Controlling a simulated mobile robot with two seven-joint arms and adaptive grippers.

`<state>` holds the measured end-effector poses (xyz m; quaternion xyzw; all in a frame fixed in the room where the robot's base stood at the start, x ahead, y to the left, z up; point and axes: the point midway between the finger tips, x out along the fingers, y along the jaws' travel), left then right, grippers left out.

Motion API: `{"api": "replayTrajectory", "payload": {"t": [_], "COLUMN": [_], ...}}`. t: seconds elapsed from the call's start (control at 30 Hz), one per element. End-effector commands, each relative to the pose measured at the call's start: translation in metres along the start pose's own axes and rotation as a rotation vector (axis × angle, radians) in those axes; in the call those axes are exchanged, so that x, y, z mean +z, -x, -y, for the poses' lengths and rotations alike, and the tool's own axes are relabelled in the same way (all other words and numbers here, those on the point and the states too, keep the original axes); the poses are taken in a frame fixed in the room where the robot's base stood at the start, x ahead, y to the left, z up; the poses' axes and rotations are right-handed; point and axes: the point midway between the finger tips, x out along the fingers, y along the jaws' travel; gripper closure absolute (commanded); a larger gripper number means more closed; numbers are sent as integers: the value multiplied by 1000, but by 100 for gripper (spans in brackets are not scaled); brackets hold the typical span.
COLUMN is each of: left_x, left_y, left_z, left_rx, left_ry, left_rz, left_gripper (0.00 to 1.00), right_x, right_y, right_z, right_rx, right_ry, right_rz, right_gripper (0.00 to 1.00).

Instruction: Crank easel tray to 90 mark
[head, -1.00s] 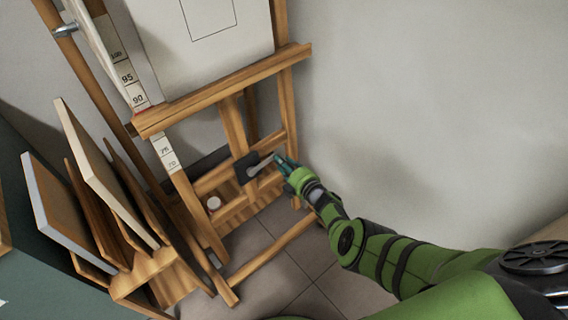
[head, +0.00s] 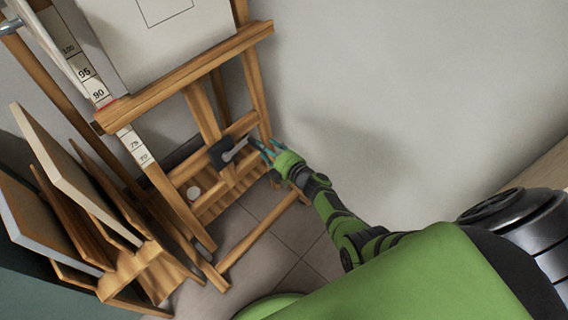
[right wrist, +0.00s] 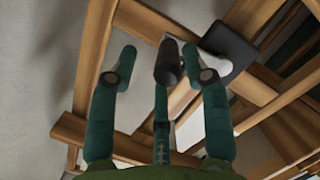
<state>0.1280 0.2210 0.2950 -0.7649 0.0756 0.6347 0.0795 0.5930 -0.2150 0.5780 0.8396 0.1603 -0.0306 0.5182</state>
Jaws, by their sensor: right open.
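The wooden easel tray (head: 190,74) crosses the easel and carries a white canvas (head: 165,38). Its left end is beside the printed scale (head: 82,67), with a red line just below the 90 label. The crank has a dark square base (head: 221,154), a pale arm (head: 236,152) and a dark handle (right wrist: 168,64); the arm points up and right in the head view. My right gripper (head: 264,147) is open at the handle. In the right wrist view its fingers are spread around the handle; I cannot tell whether they touch it. My left gripper is out of view.
A wooden rack (head: 132,272) holding several boards stands left of the easel. The easel's legs and lower bars are close around the crank. A bare wall (head: 390,90) and open tiled floor (head: 292,262) lie to the right.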

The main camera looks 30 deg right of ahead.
Motion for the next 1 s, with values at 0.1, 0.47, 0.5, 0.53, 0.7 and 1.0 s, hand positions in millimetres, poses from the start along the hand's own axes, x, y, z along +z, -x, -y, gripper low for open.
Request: {"api": "replayTrajectory", "payload": {"t": [0.1, 0.47, 0.5, 0.53, 0.7, 1.0], "left_x": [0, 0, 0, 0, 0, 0], "left_y": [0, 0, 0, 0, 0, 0], "left_z": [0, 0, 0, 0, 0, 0], "left_rx": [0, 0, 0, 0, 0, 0], "left_ry": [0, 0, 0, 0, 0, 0], "left_rz": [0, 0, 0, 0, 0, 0], "left_gripper": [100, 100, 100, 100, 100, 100], "right_x": [-3, -4, -4, -4, -4, -4], "right_y": [10, 62, 67, 71, 83, 85], "right_z": [4, 7, 7, 7, 6, 6], "right_rx": [-9, -14, -15, -14, -13, -12], "right_ry": [-3, -11, -12, -12, -13, -13], "right_rz": [-7, -8, -8, -7, -6, -6], "right_gripper": [52, 52, 52, 52, 52, 52]}}
